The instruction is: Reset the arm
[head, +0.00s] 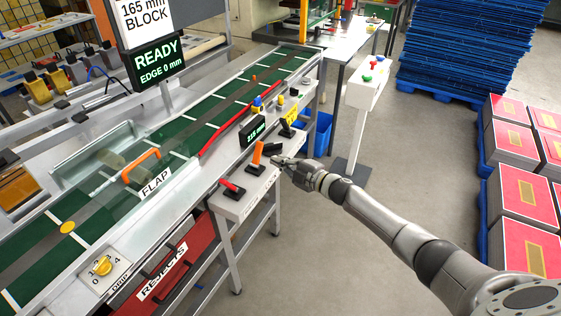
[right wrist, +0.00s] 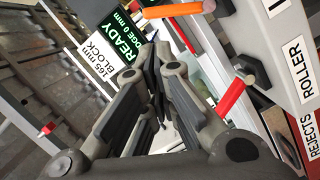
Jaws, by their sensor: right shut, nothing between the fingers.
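My right gripper (head: 277,161) is at the near edge of the lever console (head: 237,204), just right of an orange lever (head: 257,153). Its arm reaches in from the lower right. In the right wrist view its fingers (right wrist: 153,62) are together with nothing between them. A red lever (head: 232,187) stands left of the orange one, and a dark-handled lever (head: 287,130) stands beyond the gripper. In the right wrist view the red lever (right wrist: 230,97) and the orange lever (right wrist: 172,10) lie right of and above the fingers. I cannot tell whether the gripper touches the console. My left gripper is not in view.
The green conveyor (head: 190,135) runs diagonally, with an orange flap handle (head: 141,166) on it. A sign (head: 157,60) reads READY, EDGE 0 mm. A red REJECTS bin (head: 165,275) is below. Red-topped stacks (head: 515,145) and blue sheets (head: 465,45) stand right; the floor between is clear.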

